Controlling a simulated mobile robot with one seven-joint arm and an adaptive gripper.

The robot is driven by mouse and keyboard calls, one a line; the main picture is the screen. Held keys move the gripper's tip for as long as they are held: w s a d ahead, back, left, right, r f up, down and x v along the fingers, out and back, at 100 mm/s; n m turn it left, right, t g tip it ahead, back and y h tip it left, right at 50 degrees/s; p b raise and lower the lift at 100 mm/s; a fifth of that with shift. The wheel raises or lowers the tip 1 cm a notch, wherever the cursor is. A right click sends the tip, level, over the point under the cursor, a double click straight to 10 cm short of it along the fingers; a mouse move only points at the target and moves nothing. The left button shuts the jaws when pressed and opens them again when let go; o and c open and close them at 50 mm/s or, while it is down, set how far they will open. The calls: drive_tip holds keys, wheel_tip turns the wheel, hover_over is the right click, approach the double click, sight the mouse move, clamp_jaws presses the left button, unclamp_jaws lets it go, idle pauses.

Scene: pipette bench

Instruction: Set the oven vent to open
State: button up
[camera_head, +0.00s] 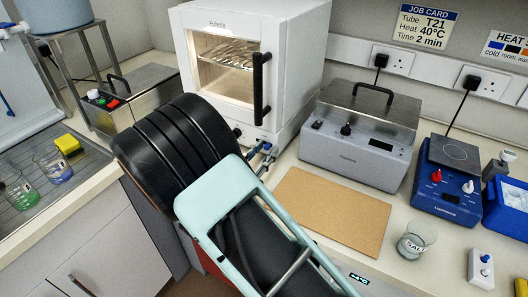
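The white oven (289,55) stands at the back centre, with a lit chamber behind a glass door and a black vertical handle (262,85). A small dark knob (237,132) shows low on its front. I cannot make out which part is the vent or how it is set. My arm's black and pale teal links cover the area in front of the oven's lower left. Small blue and metal parts (264,150) show past the arm, close to the oven's lower front; they may be my gripper's fingers. Whether they touch the oven or are open is unclear.
Right of the oven stand a grey lidded bath (346,152), a blue hotplate (446,194) and a beaker labelled SALT (414,243). A bare tan board (333,208) lies before them. A second lidded bath (138,96) and a sink with glassware are left.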

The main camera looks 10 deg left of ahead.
drive_tip(key=v, duration=1.2)
